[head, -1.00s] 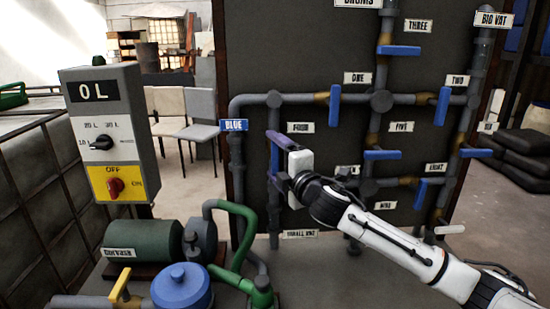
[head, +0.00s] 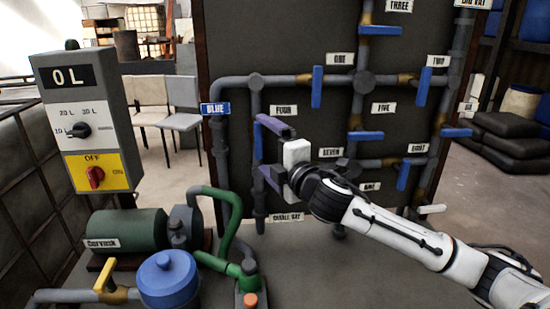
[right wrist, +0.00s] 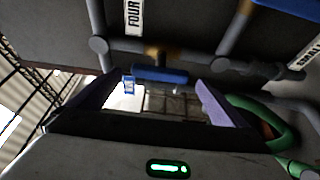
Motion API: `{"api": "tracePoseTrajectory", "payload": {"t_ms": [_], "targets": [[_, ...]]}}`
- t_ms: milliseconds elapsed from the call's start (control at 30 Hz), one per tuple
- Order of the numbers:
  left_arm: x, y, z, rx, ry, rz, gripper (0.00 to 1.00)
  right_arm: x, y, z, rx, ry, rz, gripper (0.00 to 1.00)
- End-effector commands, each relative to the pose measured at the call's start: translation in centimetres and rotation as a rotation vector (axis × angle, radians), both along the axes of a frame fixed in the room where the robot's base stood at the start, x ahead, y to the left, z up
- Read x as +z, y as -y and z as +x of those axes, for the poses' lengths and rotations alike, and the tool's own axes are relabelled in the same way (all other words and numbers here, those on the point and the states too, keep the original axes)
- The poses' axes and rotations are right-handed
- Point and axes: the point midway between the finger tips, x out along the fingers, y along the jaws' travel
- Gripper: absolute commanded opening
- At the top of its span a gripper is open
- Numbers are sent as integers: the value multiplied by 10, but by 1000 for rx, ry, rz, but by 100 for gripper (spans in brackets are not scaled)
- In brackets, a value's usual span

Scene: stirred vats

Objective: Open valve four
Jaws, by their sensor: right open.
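Valve four has a blue lever (head: 258,142) on the left vertical pipe, below and left of its FOUR label (head: 284,110). The lever lies along its pipe and is partly hidden by my right gripper in the head view. In the right wrist view the blue lever (right wrist: 160,74) shows whole, with its brass-coloured body above it. My right gripper (head: 264,152) is open with purple fingers, one higher and one lower. In the right wrist view the lever appears beyond the gap between the fingertips (right wrist: 150,92); no contact is visible. My left gripper is not in view.
Other blue levers stand close by, such as valve one (head: 317,87) and valve five (head: 366,136). A grey control box (head: 88,120) reading 0 L stands at left. A green motor (head: 128,231), a blue-lidded pot (head: 168,277) and green hose (head: 233,215) sit low in front.

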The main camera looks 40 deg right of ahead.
Motion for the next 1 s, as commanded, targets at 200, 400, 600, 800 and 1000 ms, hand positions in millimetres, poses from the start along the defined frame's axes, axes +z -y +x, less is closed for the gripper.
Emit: {"api": "tracePoseTrajectory", "payload": {"t_ms": [200, 400, 600, 800, 1000], "targets": [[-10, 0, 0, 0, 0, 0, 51, -3, -6, -37, 2, -2, -3, 97], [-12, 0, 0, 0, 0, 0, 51, -1, -8, -51, 1, -1, -1, 97], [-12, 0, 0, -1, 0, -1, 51, 1, -9, -53, 0, 1, -1, 97], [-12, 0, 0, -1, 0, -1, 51, 1, -9, -53, 0, 0, -1, 97], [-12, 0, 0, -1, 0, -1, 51, -1, -9, -53, 0, -2, 2, 97]]}}
